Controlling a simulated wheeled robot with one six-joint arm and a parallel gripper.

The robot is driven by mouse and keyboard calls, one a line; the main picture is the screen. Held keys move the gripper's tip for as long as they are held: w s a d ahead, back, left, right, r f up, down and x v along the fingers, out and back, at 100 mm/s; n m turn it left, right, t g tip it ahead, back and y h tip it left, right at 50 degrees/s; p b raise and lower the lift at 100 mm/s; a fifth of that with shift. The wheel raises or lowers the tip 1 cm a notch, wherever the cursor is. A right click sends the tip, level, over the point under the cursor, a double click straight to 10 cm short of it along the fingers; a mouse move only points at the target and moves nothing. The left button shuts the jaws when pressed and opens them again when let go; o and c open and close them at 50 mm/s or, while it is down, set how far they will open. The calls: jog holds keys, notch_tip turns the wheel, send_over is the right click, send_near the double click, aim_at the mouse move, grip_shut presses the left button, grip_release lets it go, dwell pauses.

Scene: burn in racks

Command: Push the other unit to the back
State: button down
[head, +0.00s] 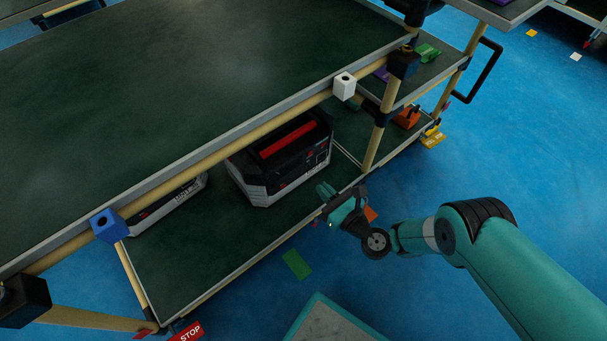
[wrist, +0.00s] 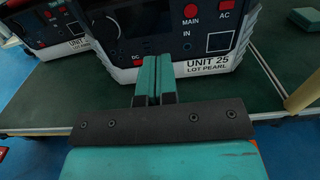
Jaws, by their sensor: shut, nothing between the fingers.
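A black and light-grey unit with a red top stripe (head: 290,139) sits on the lower shelf (head: 215,235). In the wrist view it is labelled UNIT 25, LOT PEARL (wrist: 185,30), and its front panel fills the top middle. A second similar unit (head: 168,205) sits to its left, mostly hidden under the upper shelf; its label (wrist: 65,42) is only partly readable. My gripper (head: 322,190) is shut and empty at the shelf's front edge, facing UNIT 25. In the wrist view its fingertips (wrist: 153,60) overlap the unit's lower front; I cannot tell whether they touch.
The upper shelf (head: 180,80) overhangs both units. A rack post (head: 375,145) stands right of UNIT 25, and also shows in the wrist view (wrist: 303,90). A white block (head: 344,86) and blue block (head: 108,225) sit on the front rail. Bare shelf lies before the units.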

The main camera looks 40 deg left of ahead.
aim_at(298, 163)
jog(key=a+b, duration=0.1)
jog(key=b, duration=0.3)
jog(key=f+b, duration=0.1)
jog(key=b, duration=0.3)
jog(key=shift+w+a, duration=0.35)
jog(key=shift+w, duration=0.05)
jog(key=b, duration=0.3)
jog(key=shift+a, duration=0.15)
jog(key=b+x, duration=0.1)
jog(key=x, duration=0.1)
jog(key=b+x, duration=0.1)
jog(key=x, duration=0.1)
jog(key=b+x, duration=0.2)
jog(key=shift+a+r, duration=0.25)
jog(key=shift+r, duration=0.15)
